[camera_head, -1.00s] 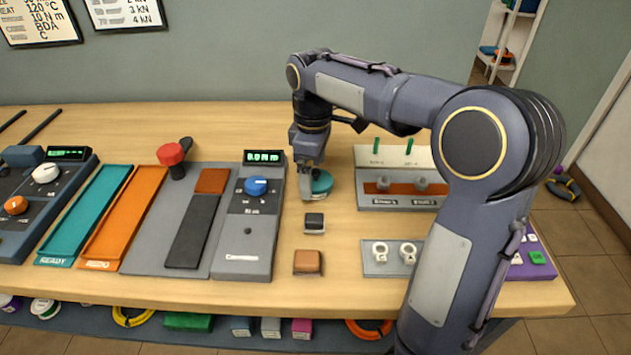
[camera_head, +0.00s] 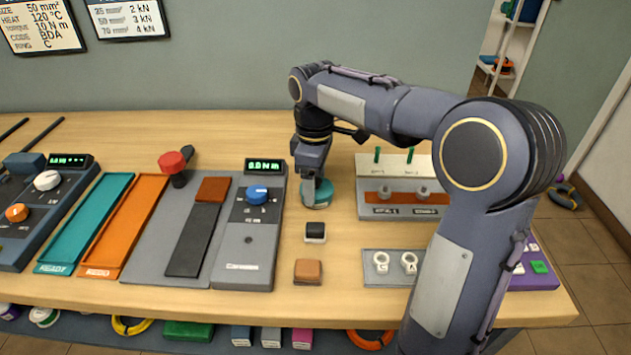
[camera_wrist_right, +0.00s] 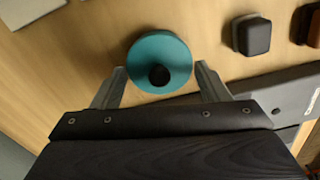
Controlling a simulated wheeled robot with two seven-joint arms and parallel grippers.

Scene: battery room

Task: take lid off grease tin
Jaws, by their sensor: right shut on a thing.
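The teal round lid of the grease tin (camera_head: 321,193) shows on the table, partly behind my right gripper (camera_head: 312,190). In the right wrist view the lid (camera_wrist_right: 145,56) is a teal disc with a black knob at its middle. The right gripper's fingers (camera_wrist_right: 162,75) stand on either side of the disc, shut on its rim. The tin's body under the lid is hidden in the wrist view, and I cannot tell a gap between lid and tin. My left gripper is not in view.
A black block (camera_head: 315,233) and a brown block (camera_head: 308,271) lie in front of the tin. A grey device with a blue knob (camera_head: 257,194) stands left of it. A rack with green pegs (camera_head: 405,198) stands to the right. Bare wood lies behind the tin.

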